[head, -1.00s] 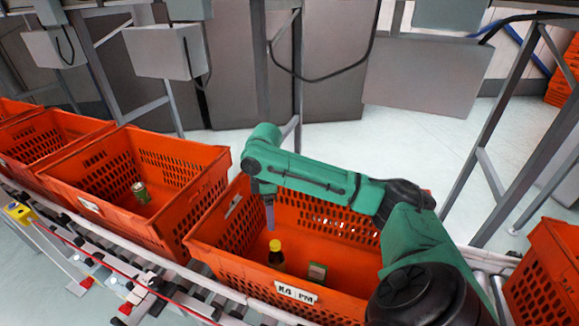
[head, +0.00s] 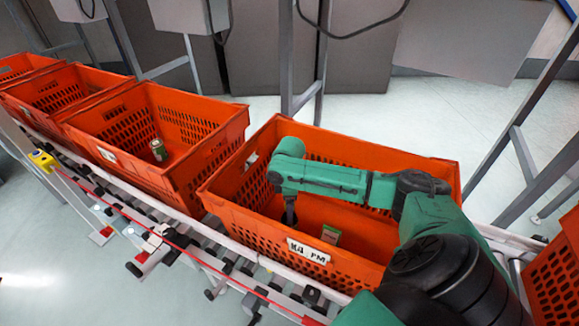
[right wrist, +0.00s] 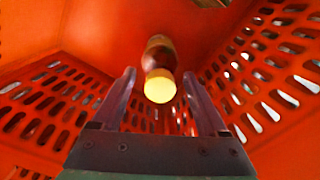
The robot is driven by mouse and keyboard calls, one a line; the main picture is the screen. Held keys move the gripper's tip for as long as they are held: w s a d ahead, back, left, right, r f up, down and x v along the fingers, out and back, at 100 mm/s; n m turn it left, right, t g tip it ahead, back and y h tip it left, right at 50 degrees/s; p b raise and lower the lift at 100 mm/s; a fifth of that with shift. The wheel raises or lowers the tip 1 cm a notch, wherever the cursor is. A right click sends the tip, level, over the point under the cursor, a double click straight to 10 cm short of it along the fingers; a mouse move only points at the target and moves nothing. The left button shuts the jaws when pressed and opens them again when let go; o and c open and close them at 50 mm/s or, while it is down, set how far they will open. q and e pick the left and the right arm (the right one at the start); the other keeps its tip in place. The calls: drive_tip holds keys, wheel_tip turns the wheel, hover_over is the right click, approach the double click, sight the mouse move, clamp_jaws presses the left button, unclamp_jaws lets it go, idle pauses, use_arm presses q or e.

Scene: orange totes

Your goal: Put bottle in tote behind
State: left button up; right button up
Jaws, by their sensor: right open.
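The bottle (right wrist: 159,55) is brown with a yellow cap and lies ahead of my right gripper in the right wrist view, cap toward me. My right gripper (right wrist: 159,75) is open, with one finger on each side of the cap's line; whether they touch it I cannot tell. In the head view my right gripper (head: 290,215) points down inside the near orange tote (head: 275,240), and the bottle is hidden there. Another orange tote (head: 150,185) stands to the left with a green can (head: 158,150) in it. My left gripper is not in view.
A small green box (head: 331,234) sits in the near tote, right of my gripper. More orange totes (head: 65,90) line the roller conveyor (head: 215,275) to the left, and one (head: 560,265) stands at the right. Grey frame posts (head: 322,60) rise behind.

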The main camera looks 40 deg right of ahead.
clamp_jaws()
drive_tip(key=shift+r, duration=0.1)
idle(1.2)
